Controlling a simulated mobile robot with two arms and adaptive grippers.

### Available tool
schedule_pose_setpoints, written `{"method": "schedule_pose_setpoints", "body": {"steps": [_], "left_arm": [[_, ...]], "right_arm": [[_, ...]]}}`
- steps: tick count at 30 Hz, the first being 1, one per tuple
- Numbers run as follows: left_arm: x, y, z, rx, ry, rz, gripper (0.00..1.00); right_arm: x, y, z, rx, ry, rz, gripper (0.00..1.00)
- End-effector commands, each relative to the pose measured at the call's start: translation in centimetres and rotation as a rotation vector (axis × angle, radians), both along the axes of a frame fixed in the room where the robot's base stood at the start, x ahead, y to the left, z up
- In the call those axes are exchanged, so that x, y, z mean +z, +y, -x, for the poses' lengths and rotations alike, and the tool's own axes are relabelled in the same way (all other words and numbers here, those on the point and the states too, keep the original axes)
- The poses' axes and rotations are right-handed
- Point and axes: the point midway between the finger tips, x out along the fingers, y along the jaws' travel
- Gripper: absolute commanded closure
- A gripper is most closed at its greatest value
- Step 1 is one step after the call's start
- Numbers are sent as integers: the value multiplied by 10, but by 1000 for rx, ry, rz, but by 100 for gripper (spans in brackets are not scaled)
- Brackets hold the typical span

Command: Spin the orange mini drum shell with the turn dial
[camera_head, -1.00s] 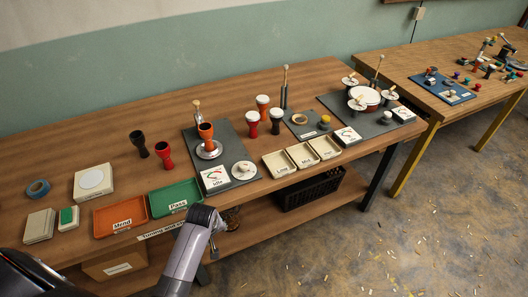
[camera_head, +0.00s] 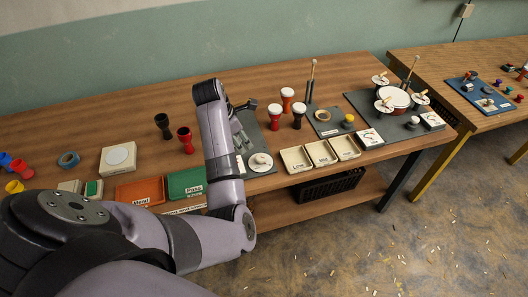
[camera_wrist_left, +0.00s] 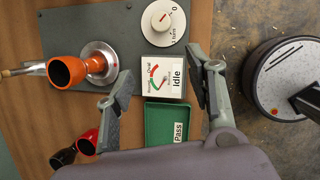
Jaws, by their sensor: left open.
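The orange mini drum shell (camera_wrist_left: 68,72) sits on a silver round turntable (camera_wrist_left: 112,56) on the grey mat in the left wrist view. My arm hides it in the head view. The white turn dial (camera_wrist_left: 163,22), marked 0 and 1 turn, is on the same mat; it shows in the head view (camera_head: 260,162). A meter card reading Idle (camera_wrist_left: 163,78) lies beside the dial. My left gripper (camera_head: 241,135) is open and empty above the mat. In the left wrist view its fingers (camera_wrist_left: 159,85) are spread around the meter in the picture, apart from dial and drum.
A green Pass tray (camera_head: 186,183) and an orange tray (camera_head: 139,192) lie at the table's front. A black drum (camera_head: 163,126) and red drum (camera_head: 186,139) stand left of my arm. Several drums and three cream trays (camera_head: 320,152) are to the right.

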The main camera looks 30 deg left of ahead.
Motion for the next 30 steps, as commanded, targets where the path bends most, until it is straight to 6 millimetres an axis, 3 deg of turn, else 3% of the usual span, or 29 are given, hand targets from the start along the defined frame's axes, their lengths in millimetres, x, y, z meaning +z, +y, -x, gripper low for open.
{"method": "schedule_pose_setpoints", "body": {"steps": [3,8,30], "left_arm": [[18,-2,-6,125,-3,99,50],[13,-4,-9,165,3,129,50],[-119,-20,-60,161,1,126,50]], "right_arm": [[4,0,-1,0,-1,1,60],[5,0,-2,0,-2,1,60],[15,0,-1,3,-1,0,60]]}}
